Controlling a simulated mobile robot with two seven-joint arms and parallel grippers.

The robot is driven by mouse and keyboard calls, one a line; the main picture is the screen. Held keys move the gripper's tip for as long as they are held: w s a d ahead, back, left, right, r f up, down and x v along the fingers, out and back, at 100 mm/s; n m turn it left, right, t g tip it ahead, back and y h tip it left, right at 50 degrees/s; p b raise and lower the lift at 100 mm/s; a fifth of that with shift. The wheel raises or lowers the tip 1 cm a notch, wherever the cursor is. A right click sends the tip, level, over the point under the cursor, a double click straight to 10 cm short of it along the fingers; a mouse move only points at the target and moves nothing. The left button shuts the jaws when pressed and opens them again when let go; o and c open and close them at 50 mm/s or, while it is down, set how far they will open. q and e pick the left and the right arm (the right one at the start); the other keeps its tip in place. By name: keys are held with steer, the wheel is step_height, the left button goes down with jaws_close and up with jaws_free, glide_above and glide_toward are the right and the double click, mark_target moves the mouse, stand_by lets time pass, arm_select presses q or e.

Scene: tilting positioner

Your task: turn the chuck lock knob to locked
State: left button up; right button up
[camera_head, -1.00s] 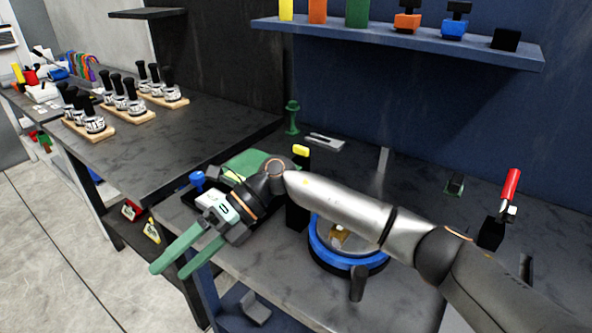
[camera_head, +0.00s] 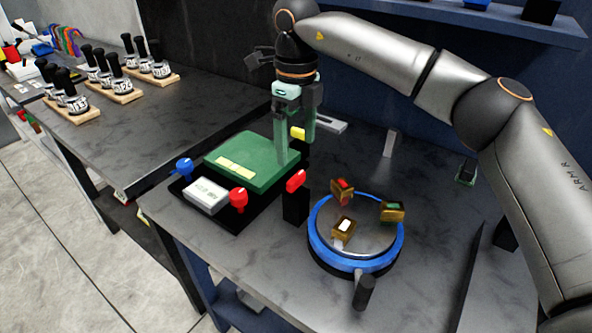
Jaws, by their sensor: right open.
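The positioner is a round blue-rimmed table (camera_head: 317,247) with a grey face, bearing several small brown blocks with coloured marks. A black post (camera_head: 295,208) stands at its left, with a red knob (camera_head: 296,181) and a yellow knob (camera_head: 298,133) on it. I cannot tell from labels which knob is the chuck lock. My right gripper (camera_head: 294,150) points down with its green fingers apart, above and behind the red knob and close to the yellow one. It holds nothing that I can see. One finger partly overlaps the green plate. My left gripper is out of view.
A green plate (camera_head: 245,165) sits on a black base at the left, with a blue knob (camera_head: 184,168), a red knob (camera_head: 238,198) and a white box (camera_head: 205,195). A black handle (camera_head: 364,292) sticks out at the positioner's front. The bench front left is clear.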

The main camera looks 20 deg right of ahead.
mark_target(296, 177)
step_height(296, 177, down, 8)
steer(key=shift+r, duration=0.1)
steer(key=shift+c, duration=0.2)
steer(key=c, duration=1.3)
steer(key=shift+c, duration=0.2)
